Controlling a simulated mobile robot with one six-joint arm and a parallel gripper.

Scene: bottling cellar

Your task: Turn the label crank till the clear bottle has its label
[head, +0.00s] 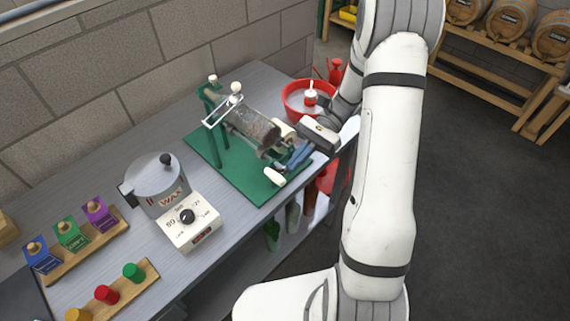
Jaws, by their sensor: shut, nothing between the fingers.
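The labelling machine stands on a green base (207,152) on the bench. A clear bottle (250,124) lies tilted across it; I cannot make out a label on it. A pale handle (275,176), which looks like the crank's grip, sticks out at the machine's front right. My gripper (287,163) reaches in from the right with its blue fingers shut and empty. The fingers are close to the handle and the bottle's near end; I cannot tell whether they touch. They hide part of the crank side.
A wax pot (157,184) with a dial stands left of the machine. A red bucket (298,106) is behind my gripper. Racks of coloured label blocks (70,234) and caps (107,294) lie at lower left. Bottles (292,214) stand below the bench. A brick wall bounds the back.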

